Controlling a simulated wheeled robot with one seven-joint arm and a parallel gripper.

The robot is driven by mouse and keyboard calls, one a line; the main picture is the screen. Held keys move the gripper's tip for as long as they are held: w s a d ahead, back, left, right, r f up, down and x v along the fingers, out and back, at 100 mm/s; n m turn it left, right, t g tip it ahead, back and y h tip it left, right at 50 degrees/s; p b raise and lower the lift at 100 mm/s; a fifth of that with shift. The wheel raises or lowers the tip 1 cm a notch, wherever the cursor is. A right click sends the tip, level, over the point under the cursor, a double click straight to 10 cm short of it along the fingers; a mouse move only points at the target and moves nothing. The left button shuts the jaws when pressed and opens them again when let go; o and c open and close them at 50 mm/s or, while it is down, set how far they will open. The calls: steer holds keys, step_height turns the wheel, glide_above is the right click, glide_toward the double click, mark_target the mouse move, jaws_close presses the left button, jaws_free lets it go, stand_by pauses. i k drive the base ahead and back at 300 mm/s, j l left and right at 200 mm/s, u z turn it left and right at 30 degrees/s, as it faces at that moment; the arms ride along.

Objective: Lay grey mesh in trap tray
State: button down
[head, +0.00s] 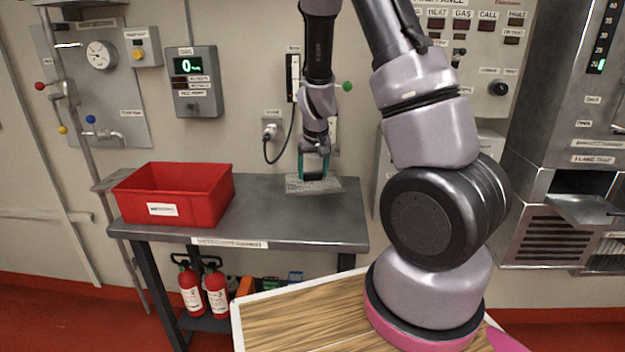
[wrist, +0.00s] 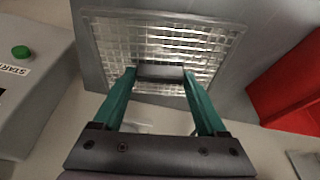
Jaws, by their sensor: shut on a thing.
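The grey mesh (head: 330,186) is a flat, see-through square grid at the right part of the steel bench. In the wrist view the mesh (wrist: 205,45) has a pale rim and a small grey block at its near side. My gripper (head: 314,174) has two teal fingers, and in the wrist view the gripper (wrist: 159,74) is shut on that block. I cannot tell whether the mesh touches the bench top. The trap tray (head: 585,209) is a shallow metal tray pulled out below the "FLAME TRAP" label at the far right. My gripper is well left of it.
A red bin (head: 172,195) stands on the left of the steel bench (head: 270,222). Two fire extinguishers (head: 204,290) stand below. A gas meter (head: 191,80) and a switch panel (head: 470,50) are on the wall. My arm hides part of the space between bench and cabinet.

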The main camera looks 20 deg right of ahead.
mark_target(588, 212)
steer(key=k+l, duration=0.35)
steer(key=l, duration=0.15)
steer(key=k+l, duration=0.75)
steer(key=l, duration=0.3)
steer(key=k+l, duration=0.35)
steer(key=l, duration=0.15)
steer(key=k+l, duration=0.75)
steer(key=l, duration=0.25)
